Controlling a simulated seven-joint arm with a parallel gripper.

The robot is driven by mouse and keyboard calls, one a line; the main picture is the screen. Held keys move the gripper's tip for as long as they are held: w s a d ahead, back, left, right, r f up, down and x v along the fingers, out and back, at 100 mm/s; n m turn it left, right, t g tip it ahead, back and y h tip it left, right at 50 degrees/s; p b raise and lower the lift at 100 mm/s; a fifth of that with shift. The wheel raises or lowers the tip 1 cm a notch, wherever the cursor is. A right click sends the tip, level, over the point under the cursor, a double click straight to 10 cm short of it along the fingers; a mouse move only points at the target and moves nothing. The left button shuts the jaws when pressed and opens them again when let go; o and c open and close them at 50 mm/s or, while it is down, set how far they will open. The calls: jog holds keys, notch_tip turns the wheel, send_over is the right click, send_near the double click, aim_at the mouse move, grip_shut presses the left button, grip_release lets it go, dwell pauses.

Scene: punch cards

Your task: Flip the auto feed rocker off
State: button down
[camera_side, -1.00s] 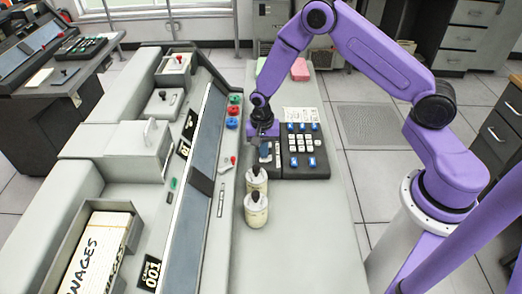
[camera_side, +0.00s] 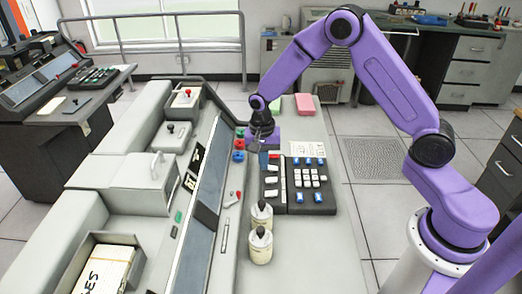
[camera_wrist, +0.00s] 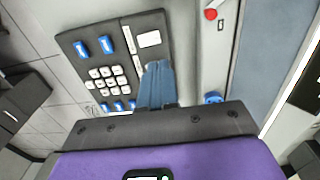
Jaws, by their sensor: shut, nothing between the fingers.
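A dark control panel (camera_side: 311,207) lies on the grey desk, with white keys in the middle and several blue rockers (camera_side: 317,197). My gripper (camera_side: 263,160) is shut and empty, pointing down by the far left end of the panel. In the wrist view, its blue fingers (camera_wrist: 158,84) are together and overlap the panel's edge; contact is unclear.
Two cream bottles (camera_side: 260,244) stand in front of the panel. Red, green and blue knobs (camera_side: 238,156) and a red-tipped lever (camera_side: 238,196) sit on the console at left. Pink (camera_side: 305,103) and green blocks lie behind. Desk right of the bottles is clear.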

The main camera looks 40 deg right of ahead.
jog(key=shift+w+a+r, duration=0.15)
jog(key=shift+r, duration=0.9)
jog(key=shift+w+a+r, duration=0.15)
jog(key=shift+r, duration=0.85)
